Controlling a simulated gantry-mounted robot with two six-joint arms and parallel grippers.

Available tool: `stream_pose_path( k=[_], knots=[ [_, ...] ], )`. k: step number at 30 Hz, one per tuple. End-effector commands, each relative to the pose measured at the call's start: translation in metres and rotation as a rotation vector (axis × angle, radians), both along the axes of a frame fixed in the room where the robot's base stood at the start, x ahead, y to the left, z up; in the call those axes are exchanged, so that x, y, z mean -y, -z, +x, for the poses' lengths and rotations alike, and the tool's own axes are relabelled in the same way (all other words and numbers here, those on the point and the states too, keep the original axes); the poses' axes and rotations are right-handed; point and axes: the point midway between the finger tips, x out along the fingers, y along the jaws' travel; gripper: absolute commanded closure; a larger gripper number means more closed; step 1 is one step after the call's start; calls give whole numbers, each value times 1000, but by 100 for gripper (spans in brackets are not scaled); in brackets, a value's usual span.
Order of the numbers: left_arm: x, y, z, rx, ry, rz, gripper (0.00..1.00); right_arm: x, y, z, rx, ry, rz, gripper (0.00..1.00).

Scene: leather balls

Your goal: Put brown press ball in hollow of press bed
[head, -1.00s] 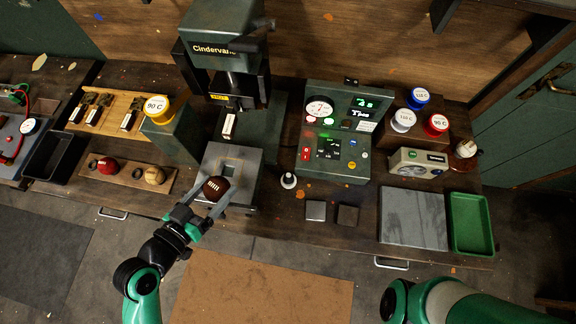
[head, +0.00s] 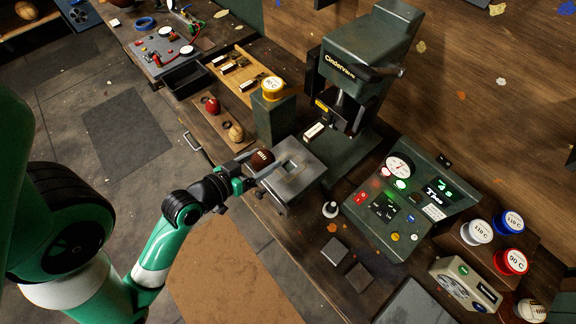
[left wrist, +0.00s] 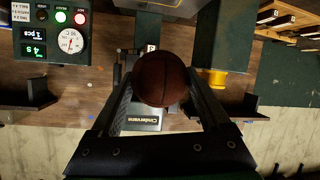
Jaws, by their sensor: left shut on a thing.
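In the left wrist view the ball (left wrist: 162,80) sits between the two fingers (left wrist: 163,92), one on each side. In the head view the ball is at the near left edge of the grey press bed (head: 300,185), beside the bed's middle. Whether it touches the bed cannot be told. The green press (head: 365,75) labelled Cindervane stands behind the bed. My right gripper is not in view.
A green post with a yellow-rimmed 90 C cap (head: 273,88) stands left of the bed. A red ball (head: 212,105) and a tan ball (head: 236,132) rest on a wooden rack.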

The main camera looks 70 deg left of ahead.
Motion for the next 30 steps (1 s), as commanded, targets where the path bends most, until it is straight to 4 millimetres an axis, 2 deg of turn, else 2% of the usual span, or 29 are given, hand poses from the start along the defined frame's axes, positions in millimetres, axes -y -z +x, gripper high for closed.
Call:
stream_pose_path(
  k=[1,4,6,10,18,24,30],
  knots=[
    [-5,11,16,3,9,4,82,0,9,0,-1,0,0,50],
    [-15,20,43,1,5,0,82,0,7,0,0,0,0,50],
    [-20,42,53,-4,2,-4,82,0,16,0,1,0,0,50],
    [-27,64,71,-3,0,-3,82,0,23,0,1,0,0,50],
    [-32,76,80,-3,-2,-3,82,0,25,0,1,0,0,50],
    [-33,108,83,-6,-1,-5,82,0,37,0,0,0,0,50],
    [-33,109,83,-3,-2,-3,82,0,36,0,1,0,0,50]
  ],
)
